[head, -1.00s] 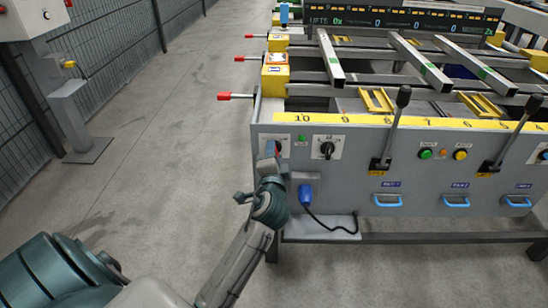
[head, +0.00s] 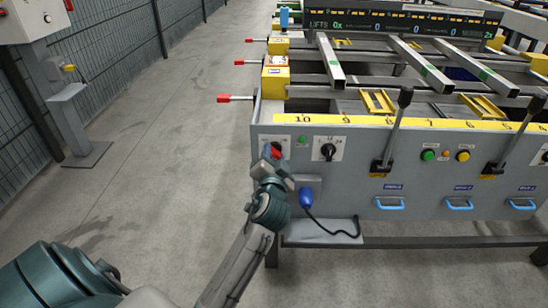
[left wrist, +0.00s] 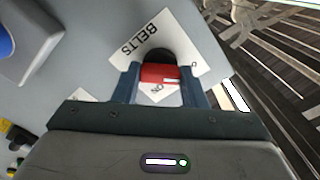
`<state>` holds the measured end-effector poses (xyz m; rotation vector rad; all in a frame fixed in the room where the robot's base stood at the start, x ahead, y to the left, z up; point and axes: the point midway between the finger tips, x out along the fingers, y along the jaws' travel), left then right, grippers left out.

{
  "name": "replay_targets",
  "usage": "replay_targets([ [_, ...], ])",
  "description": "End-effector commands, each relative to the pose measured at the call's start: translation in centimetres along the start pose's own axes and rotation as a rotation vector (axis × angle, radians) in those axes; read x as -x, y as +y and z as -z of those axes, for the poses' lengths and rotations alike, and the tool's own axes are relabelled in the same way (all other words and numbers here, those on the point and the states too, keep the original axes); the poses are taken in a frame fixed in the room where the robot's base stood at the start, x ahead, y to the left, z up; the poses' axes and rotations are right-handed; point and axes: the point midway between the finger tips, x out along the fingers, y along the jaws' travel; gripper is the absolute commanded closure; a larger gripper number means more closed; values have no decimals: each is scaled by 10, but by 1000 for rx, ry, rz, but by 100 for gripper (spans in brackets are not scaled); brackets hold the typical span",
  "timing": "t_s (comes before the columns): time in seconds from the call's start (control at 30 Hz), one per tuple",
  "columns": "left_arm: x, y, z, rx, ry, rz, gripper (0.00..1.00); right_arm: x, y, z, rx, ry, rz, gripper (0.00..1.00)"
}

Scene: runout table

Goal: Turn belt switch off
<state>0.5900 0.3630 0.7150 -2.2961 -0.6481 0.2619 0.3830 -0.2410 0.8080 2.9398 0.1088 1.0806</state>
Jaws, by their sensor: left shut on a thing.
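The belt switch is a red knob (left wrist: 158,74) on a dark round base, on a white plate marked BELTS (left wrist: 185,35). In the head view the red knob (head: 277,151) shows at the left end of the grey front panel. My left gripper (head: 273,158) is at this knob. In the left wrist view its two blue-grey fingers (left wrist: 160,84) are shut on the knob from both sides. A white mark shows near the knob's right end, and the plate sits tilted relative to the fingers. My right gripper is not in view.
A black rotary switch (head: 328,150) is just right of the belt switch, with a green lamp (head: 302,140) between. A blue plug (head: 306,198) with a cable hangs below. Black-knobbed levers (head: 397,120) stand up from the panel.

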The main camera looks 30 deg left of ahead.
Motion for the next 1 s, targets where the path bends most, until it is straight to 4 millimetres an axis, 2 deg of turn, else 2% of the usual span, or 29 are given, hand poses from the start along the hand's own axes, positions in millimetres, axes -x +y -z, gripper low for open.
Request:
replay_targets([
  [0.27, 0, 1, -1, 3, -3, -2, 85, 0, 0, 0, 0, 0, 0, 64],
  [0.3, 0, 1, -1, 3, -3, -2, 58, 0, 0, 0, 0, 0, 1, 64],
  [0.4, 0, 1, -1, 2, -2, -2, 40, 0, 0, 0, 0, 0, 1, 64],
  [0.77, 6, 1, 0, 3, -1, -2, 40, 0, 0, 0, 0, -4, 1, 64],
  [0.87, 18, 1, 0, 3, -2, -3, 40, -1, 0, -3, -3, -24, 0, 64],
  [1.0, 48, 1, -1, 6, -4, -4, 40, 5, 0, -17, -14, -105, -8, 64],
])
